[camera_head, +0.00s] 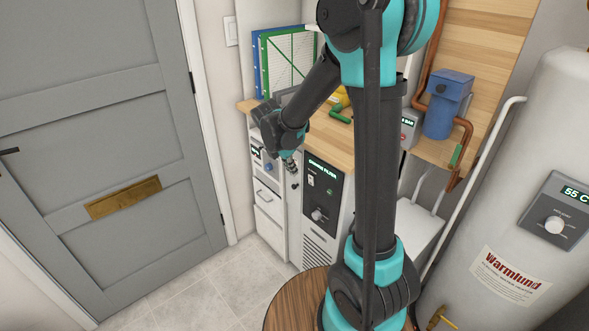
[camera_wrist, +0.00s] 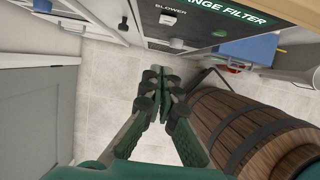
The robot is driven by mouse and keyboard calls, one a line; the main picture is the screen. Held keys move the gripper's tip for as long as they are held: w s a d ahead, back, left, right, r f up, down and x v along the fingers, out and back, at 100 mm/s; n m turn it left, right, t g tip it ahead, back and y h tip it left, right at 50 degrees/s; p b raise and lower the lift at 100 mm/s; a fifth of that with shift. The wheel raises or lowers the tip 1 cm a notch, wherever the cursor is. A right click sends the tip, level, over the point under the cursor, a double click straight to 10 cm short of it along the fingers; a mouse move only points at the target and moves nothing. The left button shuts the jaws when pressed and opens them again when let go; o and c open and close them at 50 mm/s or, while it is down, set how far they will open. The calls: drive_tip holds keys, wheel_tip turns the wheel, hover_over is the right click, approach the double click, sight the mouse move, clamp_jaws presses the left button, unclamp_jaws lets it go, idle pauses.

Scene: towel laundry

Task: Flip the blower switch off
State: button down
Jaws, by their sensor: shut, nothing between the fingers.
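The blower switch is a small white switch on a dark panel (camera_head: 325,205) in the front of the wooden-topped cabinet. In the head view the switch (camera_head: 311,180) sits near the panel's upper left. In the wrist view the switch (camera_wrist: 168,19) shows beside its BLOWER label at the top; I cannot tell its position. My gripper (camera_head: 293,170) points down in front of the cabinet, left of the panel. In the wrist view my gripper (camera_wrist: 164,75) has its fingers together and empty, apart from the switch.
A round knob (camera_head: 317,215) is lower on the panel. White drawers (camera_head: 268,205) stand to its left. A wooden barrel (camera_wrist: 240,125) is close on the right in the wrist view. The tiled floor (camera_head: 225,285) is clear between the grey door (camera_head: 100,130) and the cabinet.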

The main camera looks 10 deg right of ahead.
sight(311, 181)
drive_tip(key=shift+w+d+f, duration=0.6)
drive_tip(key=shift+d+f, duration=0.3)
drive_tip(key=shift+f, duration=0.2)
drive_tip(key=shift+w+d+f, duration=0.65)
drive_tip(key=shift+d+f, duration=0.3)
drive_tip(key=shift+f, duration=0.1)
drive_tip(key=shift+w+d+f, duration=0.6)
drive_tip(key=shift+d+f, duration=0.3)
drive_tip(key=shift+f, duration=0.2)
drive_tip(key=shift+w+d+r, duration=0.15)
drive_tip(key=shift+w+d, duration=0.1)
drive_tip(key=shift+d, duration=0.2)
drive_tip(key=shift+a, duration=0.15)
